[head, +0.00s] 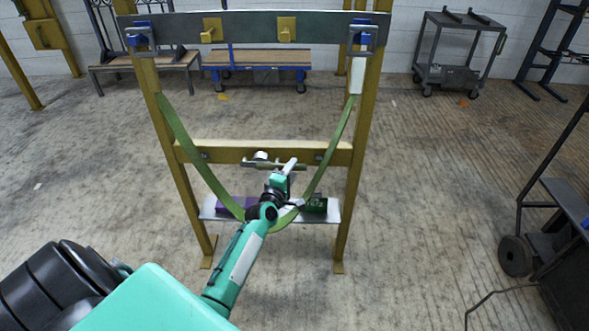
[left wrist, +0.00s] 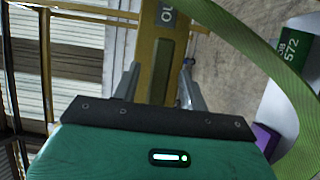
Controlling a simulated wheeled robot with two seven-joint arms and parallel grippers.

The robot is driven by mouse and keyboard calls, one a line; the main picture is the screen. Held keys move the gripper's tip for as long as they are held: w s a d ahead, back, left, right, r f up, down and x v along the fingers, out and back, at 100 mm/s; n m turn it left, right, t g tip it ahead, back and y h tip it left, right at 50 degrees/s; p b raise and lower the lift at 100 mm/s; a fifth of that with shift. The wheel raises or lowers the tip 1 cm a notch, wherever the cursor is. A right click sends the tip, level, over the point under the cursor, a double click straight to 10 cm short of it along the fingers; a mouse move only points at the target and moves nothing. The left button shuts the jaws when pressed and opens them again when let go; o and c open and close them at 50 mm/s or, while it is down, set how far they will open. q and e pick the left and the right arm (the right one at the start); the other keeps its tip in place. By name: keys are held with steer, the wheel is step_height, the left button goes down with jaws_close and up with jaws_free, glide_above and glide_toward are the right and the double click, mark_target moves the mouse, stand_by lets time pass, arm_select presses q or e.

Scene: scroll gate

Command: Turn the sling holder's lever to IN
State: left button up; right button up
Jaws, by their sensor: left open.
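The sling holder (head: 262,157) sits at the middle of the yellow crossbar (head: 220,152), with a pale round part and a short metal bar showing; which part is its lever I cannot tell. My left gripper (head: 288,168) is open in front of the crossbar, just right of the round part. In the left wrist view, my left gripper (left wrist: 160,85) has its fingers apart, with a yellow piece (left wrist: 150,35) in the gap, partly labelled "OU"; contact is not clear. The green sling (head: 185,140) hangs in a loop from the top bar, passing behind my left arm; it also crosses the left wrist view (left wrist: 265,55).
A low shelf (head: 209,209) below the crossbar carries a purple box (head: 232,204) and a dark green box (head: 316,205). Yellow posts (head: 357,180) stand on both sides. A dark cart (head: 570,200) is at the right edge. The floor around is mostly clear.

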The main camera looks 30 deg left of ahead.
arm_select(q)
steer(key=shift+w+a, duration=0.2)
steer(key=shift+w, duration=1)
arm_select(e)
steer(key=shift+w+a+f+t, duration=0.15)
steer(key=shift+w+a+t, duration=0.15)
steer(key=shift+w+a, duration=0.1)
arm_select(q)
steer(key=shift+c, duration=0.2)
jaws_close()
steer(key=shift+f, duration=0.1)
